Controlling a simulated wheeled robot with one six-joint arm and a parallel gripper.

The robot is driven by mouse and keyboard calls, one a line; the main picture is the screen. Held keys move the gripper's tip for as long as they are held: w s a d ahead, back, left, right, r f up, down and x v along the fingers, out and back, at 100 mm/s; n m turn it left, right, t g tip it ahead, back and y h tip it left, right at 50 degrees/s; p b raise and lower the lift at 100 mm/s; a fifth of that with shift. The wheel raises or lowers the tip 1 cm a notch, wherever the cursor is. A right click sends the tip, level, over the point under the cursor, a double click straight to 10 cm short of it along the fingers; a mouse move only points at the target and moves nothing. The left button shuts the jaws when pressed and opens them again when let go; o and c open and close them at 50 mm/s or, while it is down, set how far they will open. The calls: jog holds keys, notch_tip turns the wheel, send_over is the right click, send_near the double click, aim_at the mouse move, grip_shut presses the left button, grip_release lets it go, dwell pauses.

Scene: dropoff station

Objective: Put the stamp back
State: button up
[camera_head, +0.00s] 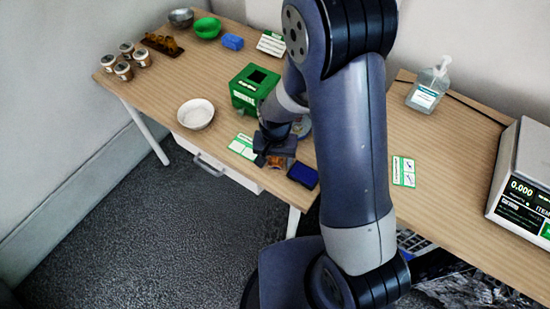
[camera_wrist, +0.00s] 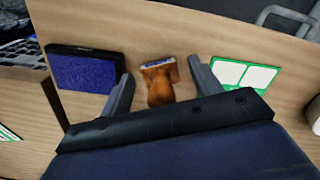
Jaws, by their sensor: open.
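The stamp has an orange-brown wooden handle and a pale block end. In the wrist view the stamp (camera_wrist: 160,84) lies on the table between the two fingers of my gripper (camera_wrist: 160,85), with gaps on both sides. My gripper is open and low over the table. In the head view the stamp (camera_head: 276,162) shows only partly below my gripper (camera_head: 268,155). The blue ink pad (camera_head: 303,175) in a dark case lies just right of the stamp. In the wrist view the ink pad (camera_wrist: 88,72) is on the left, close to one finger.
A green-and-white card (camera_head: 243,146) lies left of my gripper. A green box (camera_head: 252,88) and a white bowl (camera_head: 196,114) stand behind. Several jars (camera_head: 124,62), a green bowl (camera_head: 207,28), a sanitizer bottle (camera_head: 429,86) and a scale (camera_head: 524,180) stand farther off. My arm hides the table's middle.

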notch_tip(320, 180, up, 12)
jog(key=shift+r+p, duration=0.2)
jog(key=shift+p, duration=0.2)
dwell(0.3)
